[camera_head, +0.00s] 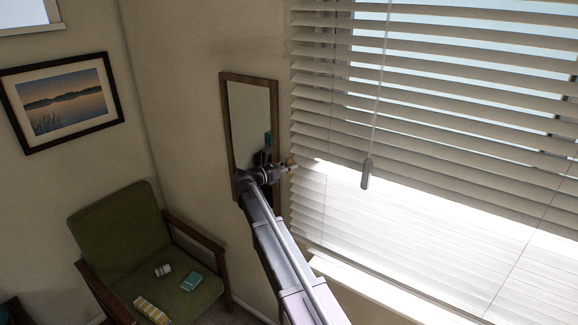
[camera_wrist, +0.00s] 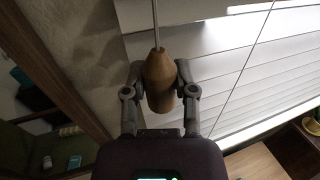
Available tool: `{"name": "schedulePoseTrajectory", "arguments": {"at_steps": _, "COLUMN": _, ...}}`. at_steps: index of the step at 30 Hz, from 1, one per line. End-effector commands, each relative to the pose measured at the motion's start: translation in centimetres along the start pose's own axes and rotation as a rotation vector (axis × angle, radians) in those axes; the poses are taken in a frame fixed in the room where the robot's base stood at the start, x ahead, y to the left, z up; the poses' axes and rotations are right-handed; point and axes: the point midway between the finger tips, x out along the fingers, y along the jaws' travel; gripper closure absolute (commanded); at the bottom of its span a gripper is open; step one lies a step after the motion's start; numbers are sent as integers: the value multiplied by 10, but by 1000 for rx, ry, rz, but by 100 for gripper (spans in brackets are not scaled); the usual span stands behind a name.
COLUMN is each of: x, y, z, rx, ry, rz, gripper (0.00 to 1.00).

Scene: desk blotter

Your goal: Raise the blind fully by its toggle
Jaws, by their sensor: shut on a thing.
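The wooden toggle (camera_wrist: 160,80), tan and pear-shaped, hangs on a thin cord that runs up out of the wrist view. My gripper (camera_wrist: 160,85) is shut on it, one finger on each side. In the head view, my gripper (camera_head: 284,168) is at the blind's left edge, in front of the wall; the toggle shows there only as a small brownish spot. The white slatted blind (camera_head: 450,95) covers much of the window. Its upper slats are tilted with gaps, and a bright band crosses below them. Paler slats lie close together farther down.
A grey-handled wand (camera_head: 366,173) hangs before the blind, right of my gripper. A framed mirror (camera_head: 250,120) is on the wall just behind my gripper. A green armchair (camera_head: 120,235) with small items on its seat stands lower left. The window sill (camera_head: 360,285) runs below.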

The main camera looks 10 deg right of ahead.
Motion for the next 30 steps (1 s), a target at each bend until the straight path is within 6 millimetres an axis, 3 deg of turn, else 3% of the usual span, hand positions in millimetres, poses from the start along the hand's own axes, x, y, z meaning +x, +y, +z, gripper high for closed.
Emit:
{"name": "schedulePoseTrajectory", "arguments": {"at_steps": 1, "x": 1, "y": -1, "z": -16, "rx": 0, "ry": 1, "rz": -2, "gripper": 100}}
{"name": "schedulePoseTrajectory", "arguments": {"at_steps": 30, "x": 0, "y": 0, "z": -154, "rx": 1, "ry": 2, "rz": -1, "gripper": 100}}
